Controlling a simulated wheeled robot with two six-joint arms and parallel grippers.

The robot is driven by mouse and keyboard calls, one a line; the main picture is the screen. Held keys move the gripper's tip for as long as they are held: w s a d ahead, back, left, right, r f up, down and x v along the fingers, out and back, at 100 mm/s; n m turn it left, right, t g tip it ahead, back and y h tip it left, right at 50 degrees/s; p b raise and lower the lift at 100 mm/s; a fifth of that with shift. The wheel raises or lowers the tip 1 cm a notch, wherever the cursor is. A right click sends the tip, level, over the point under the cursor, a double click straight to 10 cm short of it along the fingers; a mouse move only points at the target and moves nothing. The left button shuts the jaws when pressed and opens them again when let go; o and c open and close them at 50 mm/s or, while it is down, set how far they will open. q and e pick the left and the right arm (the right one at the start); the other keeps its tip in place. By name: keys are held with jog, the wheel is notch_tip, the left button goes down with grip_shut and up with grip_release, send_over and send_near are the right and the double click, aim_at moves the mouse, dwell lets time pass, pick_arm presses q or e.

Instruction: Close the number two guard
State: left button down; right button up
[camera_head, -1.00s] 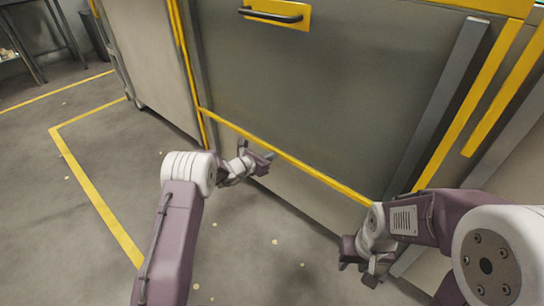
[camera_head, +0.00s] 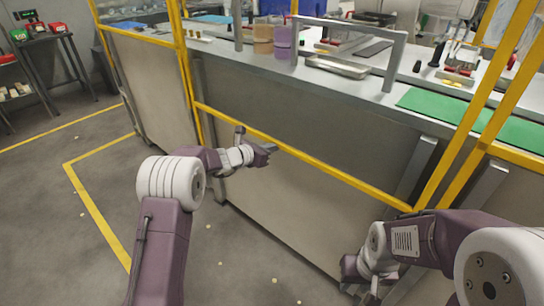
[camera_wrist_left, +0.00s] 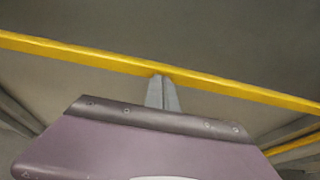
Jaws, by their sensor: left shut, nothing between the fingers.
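A yellow frame with a low crossbar (camera_head: 310,160) and a right post (camera_head: 480,100) stands in front of me in the head view. No number is readable. No guard panel with a handle shows in its upper opening; a grey counter (camera_head: 220,55) is visible through it. My left gripper (camera_head: 268,151) is shut and empty near the crossbar. In the left wrist view, its grey fingers (camera_wrist_left: 162,94) overlap the yellow bar (camera_wrist_left: 225,88); I cannot tell whether they touch. My right gripper (camera_head: 358,281) is low at the right, and its jaw state is unclear.
The counter carries a metal tray (camera_head: 338,67), a green mat (camera_head: 470,118) and a grey upright frame (camera_head: 350,27). A dark side table (camera_head: 45,38) stands at the far left. The floor at the left is clear, with yellow lines (camera_head: 98,222).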

pick_arm(q)
notch_tip(320, 180, up, 24)
jog(key=r+p, duration=0.1)
jog(key=p, duration=1.5)
send_over(276, 94)
jog(key=s, duration=0.2)
jog(key=shift+w+a+f, duration=0.1)
jog(key=shift+a+f, duration=0.15)
jog(key=shift+a, duration=0.2)
jog(key=shift+r+p, duration=0.25)
jog(key=shift+p, duration=0.05)
jog(key=shift+w+r, duration=0.1)
jog(key=shift+r, duration=0.05)
jog(key=f+b, duration=0.4)
jog(key=f, duration=0.1)
jog(key=shift+s+a+f, duration=0.2)
jog(key=shift+f, duration=0.05)
jog(key=v, duration=0.9)
jog(key=shift+s+r, duration=0.3)
jog(key=shift+s, duration=0.05)
